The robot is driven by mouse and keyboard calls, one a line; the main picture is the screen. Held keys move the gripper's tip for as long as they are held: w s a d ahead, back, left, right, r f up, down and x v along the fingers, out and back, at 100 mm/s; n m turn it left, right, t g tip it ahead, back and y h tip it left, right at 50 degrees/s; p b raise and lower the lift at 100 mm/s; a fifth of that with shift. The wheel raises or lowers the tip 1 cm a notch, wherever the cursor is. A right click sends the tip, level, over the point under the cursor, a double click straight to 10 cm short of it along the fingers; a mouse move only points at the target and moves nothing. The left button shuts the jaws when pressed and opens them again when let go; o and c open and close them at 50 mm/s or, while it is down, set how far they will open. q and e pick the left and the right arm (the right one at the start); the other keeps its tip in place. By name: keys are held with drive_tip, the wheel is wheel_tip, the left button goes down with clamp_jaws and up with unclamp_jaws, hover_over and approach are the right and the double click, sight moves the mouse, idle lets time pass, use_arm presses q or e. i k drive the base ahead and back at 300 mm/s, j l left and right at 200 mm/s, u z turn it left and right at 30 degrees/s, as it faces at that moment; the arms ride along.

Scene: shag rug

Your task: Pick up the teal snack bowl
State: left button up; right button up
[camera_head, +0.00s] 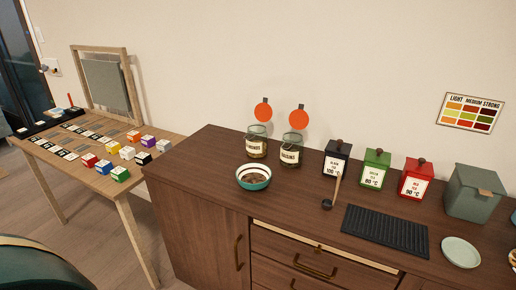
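The teal snack bowl (253,184) stands upright near the front left part of the dark wooden cabinet top in the head view. It has a white band inside its rim and holds something brown. Neither of my grippers shows in this view, so nothing of mine is seen touching the bowl.
Two glass jars (256,147) stand behind the bowl. Black, green (375,168) and red tins (414,179), a black ribbed mat (385,231), a scoop (329,203), a pale plate (460,252) and a grey-green canister (473,194) are to its right. A light wooden table (107,184) with coloured boxes is at left.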

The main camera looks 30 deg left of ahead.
sight(250, 176)
drive_tip(key=j, duration=0.65)
drive_tip(key=i+j, duration=0.15)
drive_tip(key=j, duration=1.1)
drive_tip(key=i+l, duration=0.05)
